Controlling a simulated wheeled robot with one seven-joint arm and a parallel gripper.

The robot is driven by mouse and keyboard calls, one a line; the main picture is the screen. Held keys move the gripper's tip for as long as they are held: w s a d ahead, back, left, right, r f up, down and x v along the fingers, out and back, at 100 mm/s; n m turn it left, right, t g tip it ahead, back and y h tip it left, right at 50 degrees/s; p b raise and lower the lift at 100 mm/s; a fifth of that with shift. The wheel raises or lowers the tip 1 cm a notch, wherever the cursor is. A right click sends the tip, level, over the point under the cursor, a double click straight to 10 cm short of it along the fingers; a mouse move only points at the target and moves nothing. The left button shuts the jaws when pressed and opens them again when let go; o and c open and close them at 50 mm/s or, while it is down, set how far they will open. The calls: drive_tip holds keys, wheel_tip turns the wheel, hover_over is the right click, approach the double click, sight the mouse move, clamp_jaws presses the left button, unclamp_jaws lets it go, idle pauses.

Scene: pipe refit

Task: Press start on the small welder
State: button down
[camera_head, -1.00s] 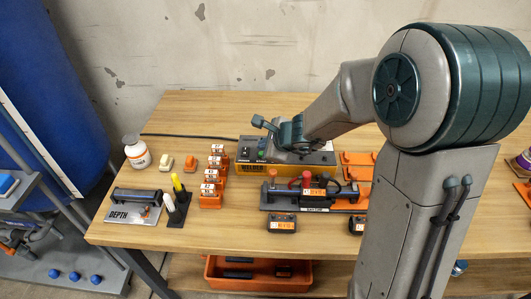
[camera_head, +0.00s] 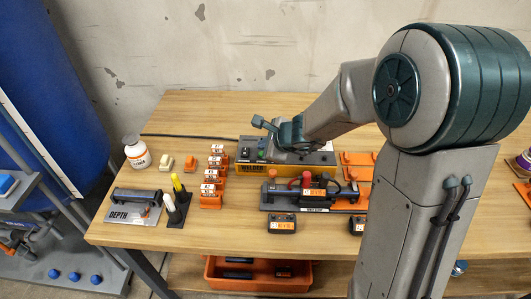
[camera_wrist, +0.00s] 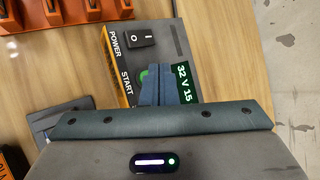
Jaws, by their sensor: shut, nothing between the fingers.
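The small welder (camera_head: 254,169) is a grey and yellow box labelled WELDER at the back of the table. In the wrist view the welder (camera_wrist: 108,70) shows a black POWER rocker switch (camera_wrist: 142,38), a green START button (camera_wrist: 143,76) and a display (camera_wrist: 183,83) reading "32 V 15", partly cut off by my gripper. My gripper (camera_wrist: 168,72) is shut and empty, its blue fingertips over the panel right beside the green button and partly covering it. I cannot tell whether they touch it. In the head view my gripper (camera_head: 262,124) is above the welder's top.
Orange clips (camera_head: 213,178) stand in a row left of the welder. A clamp fixture (camera_head: 315,195) lies in front of it. A white bottle (camera_head: 137,153), a DEPTH gauge (camera_head: 132,206) and two markers stand at the left. An orange bin (camera_head: 259,274) is below the table.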

drive_tip(key=shift+f, duration=0.15)
idle(0.3)
drive_tip(key=shift+f+b, duration=0.25)
drive_tip(key=shift+b, duration=0.3)
drive_tip(key=shift+f+b, duration=0.5)
drive_tip(key=shift+b, duration=0.05)
idle(0.4)
drive_tip(key=shift+r, duration=0.15)
drive_tip(key=shift+r+p, duration=0.7)
drive_tip(key=shift+r, duration=0.05)
wheel_tip(320, 180, up, 5)
drive_tip(key=p, duration=0.4)
idle(0.9)
